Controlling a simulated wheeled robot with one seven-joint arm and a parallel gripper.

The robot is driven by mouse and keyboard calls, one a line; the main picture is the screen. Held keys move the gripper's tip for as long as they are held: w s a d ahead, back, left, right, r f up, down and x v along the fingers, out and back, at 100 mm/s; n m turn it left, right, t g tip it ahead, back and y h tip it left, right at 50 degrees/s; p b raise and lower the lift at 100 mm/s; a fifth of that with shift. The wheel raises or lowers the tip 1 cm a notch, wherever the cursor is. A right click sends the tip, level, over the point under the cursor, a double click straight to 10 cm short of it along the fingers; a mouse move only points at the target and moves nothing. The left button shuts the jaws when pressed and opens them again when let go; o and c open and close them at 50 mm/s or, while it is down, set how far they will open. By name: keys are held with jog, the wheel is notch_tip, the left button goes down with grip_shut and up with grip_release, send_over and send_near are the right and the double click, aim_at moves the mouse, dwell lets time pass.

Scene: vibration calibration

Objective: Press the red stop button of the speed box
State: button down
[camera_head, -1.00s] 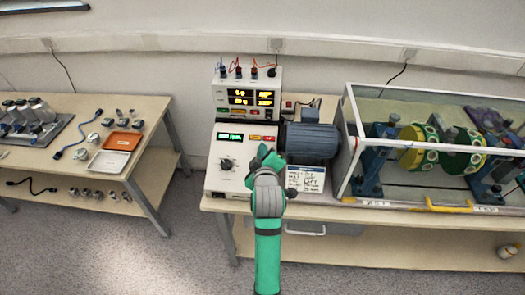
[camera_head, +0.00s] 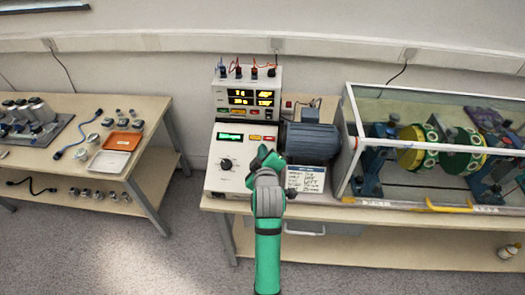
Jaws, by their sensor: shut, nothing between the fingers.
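The speed box (camera_head: 222,182) is a pale box at the left end of the right-hand table, with a green display (camera_head: 230,136), a black knob (camera_head: 226,164) and small buttons along its top edge. A red button (camera_head: 270,139) sits at the right end of that row, beside a yellowish one (camera_head: 255,138). My gripper (camera_head: 263,152) is shut and empty, over the right part of the speed box just below the red button in the picture. I cannot tell whether it touches the panel, and my wrist hides the box's lower right part.
A display unit (camera_head: 246,88) with cables stands behind the speed box. A grey motor (camera_head: 312,141) and a label card (camera_head: 306,179) are close on its right. A glass-walled enclosure (camera_head: 345,150) holds a rotor further right. The left table (camera_head: 150,118) carries small parts and trays.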

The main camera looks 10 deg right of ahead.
jog(key=shift+w+f, duration=0.15)
jog(key=shift+f, duration=0.2)
dwell(0.5)
jog(key=shift+r, duration=0.15)
jog(key=shift+s+r, duration=0.3)
jog(key=shift+r, duration=0.3)
jog(key=shift+s+a+r, duration=0.1)
jog(key=shift+s+r, duration=0.25)
jog(key=shift+r, duration=0.4)
jog(key=shift+s+a+r, duration=0.15)
jog(key=shift+s+r, duration=0.2)
jog(key=shift+r, duration=0.4)
jog(key=shift+s+a+r, duration=0.1)
jog(key=shift+s+r, duration=0.25)
jog(key=shift+r, duration=0.4)
jog(key=shift+a, duration=0.15)
